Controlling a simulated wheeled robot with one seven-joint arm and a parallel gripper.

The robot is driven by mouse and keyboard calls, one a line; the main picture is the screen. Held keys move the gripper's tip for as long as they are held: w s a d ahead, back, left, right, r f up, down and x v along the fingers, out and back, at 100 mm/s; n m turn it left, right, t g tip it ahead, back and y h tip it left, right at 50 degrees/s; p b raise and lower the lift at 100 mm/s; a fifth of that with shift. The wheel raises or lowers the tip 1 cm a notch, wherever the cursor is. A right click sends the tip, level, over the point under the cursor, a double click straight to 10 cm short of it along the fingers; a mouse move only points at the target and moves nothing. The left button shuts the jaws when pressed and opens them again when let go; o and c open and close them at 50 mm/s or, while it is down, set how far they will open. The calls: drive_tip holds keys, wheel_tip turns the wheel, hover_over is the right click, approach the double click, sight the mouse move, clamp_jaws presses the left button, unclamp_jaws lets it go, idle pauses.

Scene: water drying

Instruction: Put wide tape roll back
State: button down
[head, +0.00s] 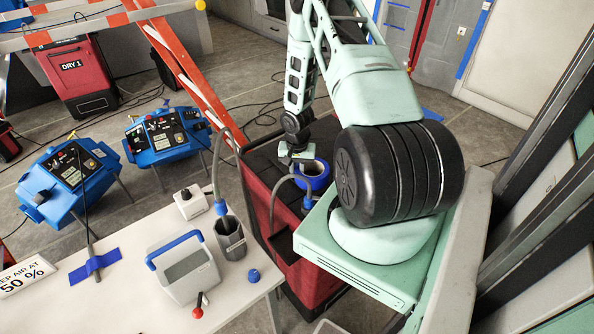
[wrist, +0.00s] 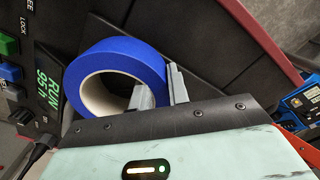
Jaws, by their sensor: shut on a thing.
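The wide tape roll (wrist: 115,62) is blue with a pale inner core. In the wrist view it sits between the fingers of my gripper (wrist: 158,88), one finger inside the core and the other against the outer face. The gripper is shut on the roll's wall. In the head view the blue roll (head: 316,178) shows below the end of my arm, over the dark top of a red machine (head: 262,180). My gripper (head: 300,168) is small there and partly hidden. I cannot tell whether the roll touches the machine's top.
A white table (head: 130,305) at lower left holds a meter with a blue handle (head: 183,267), a grey cup (head: 230,240) and a blue cap (head: 254,275). A grey hose (head: 218,165) rises from the cup.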

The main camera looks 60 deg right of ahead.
drive_tip(key=c, duration=1.3)
unclamp_jaws()
drive_tip(key=shift+c, duration=0.2)
drive_tip(key=shift+r, duration=0.1)
wheel_tip(320, 180, up, 11)
drive_tip(key=b, duration=0.2)
drive_tip(key=w+a+r+n, duration=0.1)
drive_tip(key=a+r+n, duration=0.3)
drive_tip(key=a, duration=0.6)
drive_tip(key=w+a+r+n, duration=0.1)
drive_tip(key=a+r+n, duration=0.3)
drive_tip(key=a, duration=0.5)
drive_tip(key=w+a+r+n, duration=0.1)
drive_tip(key=a+r+n, duration=0.1)
drive_tip(key=a+r, duration=0.6)
drive_tip(key=s+a+r+n, duration=0.2)
drive_tip(key=s+a+n, duration=0.3)
drive_tip(key=s+a, duration=0.4)
drive_tip(key=s+a+r+n, duration=0.2)
drive_tip(key=s+a+n, duration=0.3)
drive_tip(key=s+a, duration=0.4)
drive_tip(key=shift+s+a+y, duration=0.15)
drive_tip(key=shift+a+y, duration=0.15)
drive_tip(key=shift+a, duration=0.35)
